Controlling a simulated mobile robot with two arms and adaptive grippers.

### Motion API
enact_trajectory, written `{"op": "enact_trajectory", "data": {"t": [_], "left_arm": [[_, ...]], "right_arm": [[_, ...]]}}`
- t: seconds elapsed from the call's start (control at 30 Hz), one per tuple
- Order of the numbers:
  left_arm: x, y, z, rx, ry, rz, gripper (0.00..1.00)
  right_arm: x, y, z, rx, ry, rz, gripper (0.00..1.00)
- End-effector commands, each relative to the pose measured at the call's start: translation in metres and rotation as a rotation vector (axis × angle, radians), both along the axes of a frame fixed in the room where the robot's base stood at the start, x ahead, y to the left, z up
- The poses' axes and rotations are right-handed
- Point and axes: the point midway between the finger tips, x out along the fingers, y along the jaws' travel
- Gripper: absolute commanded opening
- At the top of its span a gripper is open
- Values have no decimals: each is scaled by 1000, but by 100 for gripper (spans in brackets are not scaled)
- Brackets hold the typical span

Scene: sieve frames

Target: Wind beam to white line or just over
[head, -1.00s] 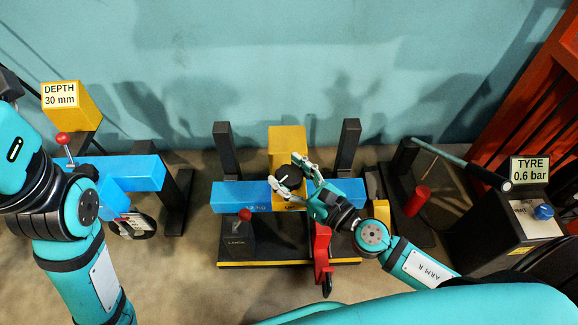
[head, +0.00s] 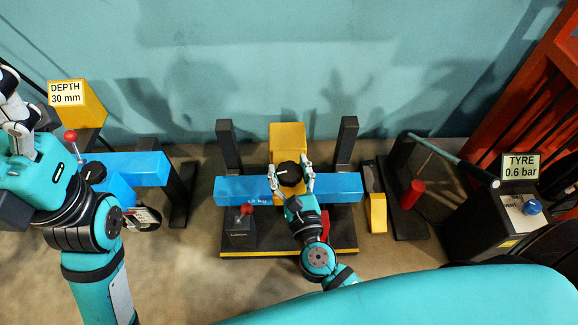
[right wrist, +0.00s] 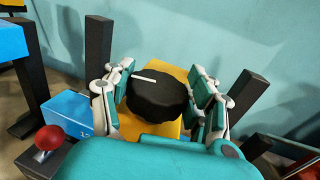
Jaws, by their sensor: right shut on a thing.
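The blue beam (head: 342,188) lies across the middle stand between two dark uprights. A black round knob (head: 291,175) with a white pointer mark sits at its middle, in front of a yellow block (head: 288,136). My right gripper (head: 292,183) has its fingers on both sides of the knob and is shut on it. In the right wrist view the knob (right wrist: 157,100) sits between the fingers, its white mark toward the upper left. No separate white line on the stand is clear to me. My left gripper (head: 18,115) is raised at the left edge, its jaws unclear.
A red-knobbed lever (head: 246,210) stands front left of the beam. At left is another blue unit (head: 140,168) with a DEPTH 30 mm sign (head: 66,93). At right are a red cylinder (head: 413,193) and a TYRE 0.6 bar box (head: 520,167).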

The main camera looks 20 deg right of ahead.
Motion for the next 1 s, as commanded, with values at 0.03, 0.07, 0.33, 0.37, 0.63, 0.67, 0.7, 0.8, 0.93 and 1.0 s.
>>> {"op": "enact_trajectory", "data": {"t": [0.03,0.07,0.33,0.37,0.63,0.67,0.7,0.8,0.93,1.0], "left_arm": [[1,0,0,2,6,1,81],[1,0,-1,3,7,0,81],[4,-1,-4,9,27,0,81],[4,-1,-4,8,27,0,81],[4,0,-6,6,31,1,81],[4,0,-6,6,32,0,81],[4,0,-6,5,33,0,81],[5,0,-7,4,38,0,81],[5,0,-7,0,39,0,81],[5,1,-7,-1,39,0,81]], "right_arm": [[0,2,0,6,3,-41,25],[0,2,0,6,4,-65,25],[0,1,0,4,2,-244,25],[0,1,-1,3,3,-260,25],[-1,0,-1,2,3,-343,25],[-1,0,-1,2,2,-348,25],[-1,0,-1,1,2,-352,25],[-1,0,-1,1,2,-358,25],[-1,0,-1,0,2,-360,25],[0,0,-1,0,1,-360,25]]}}
